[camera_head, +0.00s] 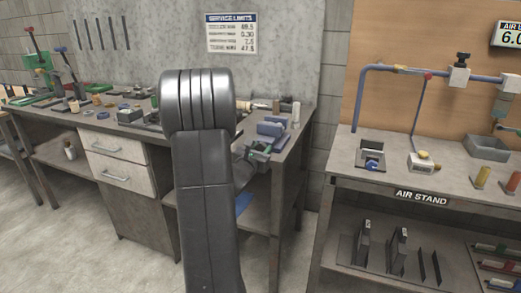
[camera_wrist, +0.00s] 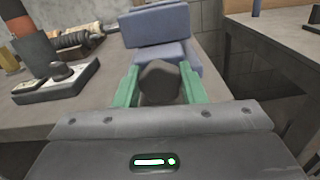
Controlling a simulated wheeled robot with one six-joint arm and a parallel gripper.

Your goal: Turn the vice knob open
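The blue-grey vice (camera_head: 272,128) stands at the right front corner of the workbench. In the wrist view its blocky jaws (camera_wrist: 157,27) are straight ahead. The dark, rounded vice knob (camera_wrist: 160,82) faces me in front of the jaws. My gripper (camera_wrist: 160,88) has two green fingers, one on each side of the knob, and they appear to touch it. In the head view my gripper (camera_head: 258,151) is at the bench's right edge by the vice, partly hidden by my dark arm. The knob cannot be made out there.
The workbench (camera_head: 125,127) holds many small tools and parts. In the wrist view a small dark-knobbed box (camera_wrist: 60,80) and a ribbed rod (camera_wrist: 80,38) lie left of the vice. The air stand (camera_head: 440,183) is across a gap on the right.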

